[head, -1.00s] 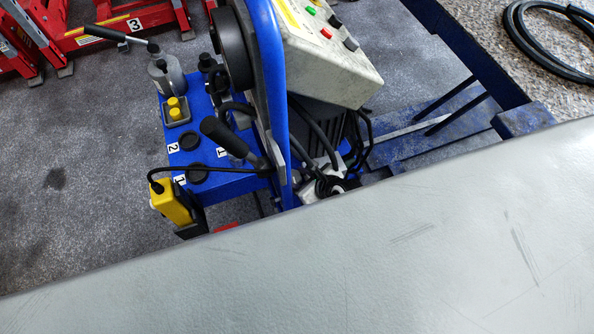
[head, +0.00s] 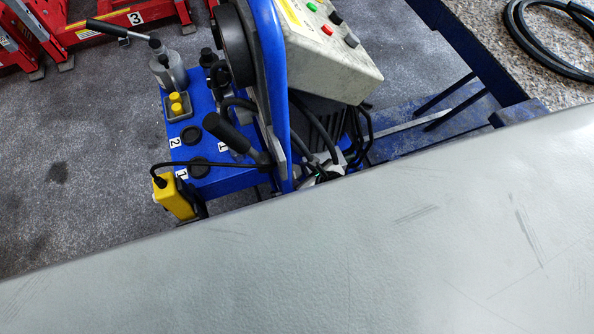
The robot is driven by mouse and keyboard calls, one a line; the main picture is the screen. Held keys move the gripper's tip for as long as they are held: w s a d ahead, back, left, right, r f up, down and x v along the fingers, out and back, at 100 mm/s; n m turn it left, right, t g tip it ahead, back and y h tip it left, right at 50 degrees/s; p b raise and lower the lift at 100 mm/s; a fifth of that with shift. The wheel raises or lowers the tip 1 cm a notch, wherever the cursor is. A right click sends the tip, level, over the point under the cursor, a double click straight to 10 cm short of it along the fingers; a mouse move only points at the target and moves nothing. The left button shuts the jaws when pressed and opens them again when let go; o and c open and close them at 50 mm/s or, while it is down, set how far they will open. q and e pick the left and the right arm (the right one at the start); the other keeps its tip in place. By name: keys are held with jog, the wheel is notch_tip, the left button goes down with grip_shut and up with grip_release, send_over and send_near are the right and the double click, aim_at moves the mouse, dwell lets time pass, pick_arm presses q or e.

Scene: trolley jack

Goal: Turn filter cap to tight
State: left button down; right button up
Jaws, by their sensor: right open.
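The blue power unit (head: 226,182) stands at upper middle. A small pale and dark part with a green glint, apparently my right gripper (head: 323,177), shows at the grey panel's edge, right of the blue frame and apart from the caps. Its fingers are mostly hidden. My left gripper is not in view.
A scratched grey panel (head: 300,270) covers the lower picture and hides what lies below. A black-gripped lever (head: 232,134), a yellow box (head: 174,197) on a cable and a control box (head: 330,60) crowd the unit. Red stands (head: 90,40) are at upper left. Floor at left is clear.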

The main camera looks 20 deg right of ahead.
jog(key=p+v, duration=0.5)
jog(key=v, duration=0.4)
jog(key=shift+s+r, duration=0.25)
jog(key=shift+r, duration=0.05)
